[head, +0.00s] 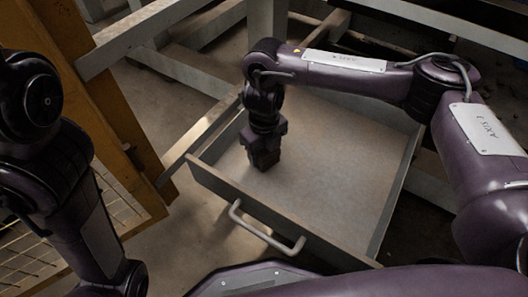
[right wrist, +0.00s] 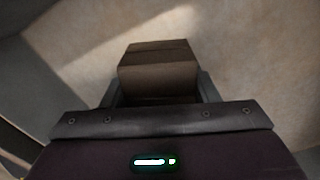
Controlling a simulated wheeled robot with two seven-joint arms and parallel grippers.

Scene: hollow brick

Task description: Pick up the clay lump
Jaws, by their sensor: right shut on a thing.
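The clay lump is a brown, blocky piece (right wrist: 158,72) in the right wrist view, held between the two fingers of my right gripper (right wrist: 155,92). In the head view my right gripper (head: 265,160) points down into the open drawer, near its left side. It is shut on the lump, which is mostly hidden by the gripper in that view. I cannot tell whether the lump touches the drawer floor. My left arm shows at the left of the head view, but its gripper is out of the picture.
The open drawer (head: 330,180) has low walls and a bare grey floor, free to the right of my gripper. A bar handle (head: 265,232) is on its front. An orange post (head: 100,110) with wire mesh (head: 35,265) stands at left. Metal beams (head: 165,35) cross behind.

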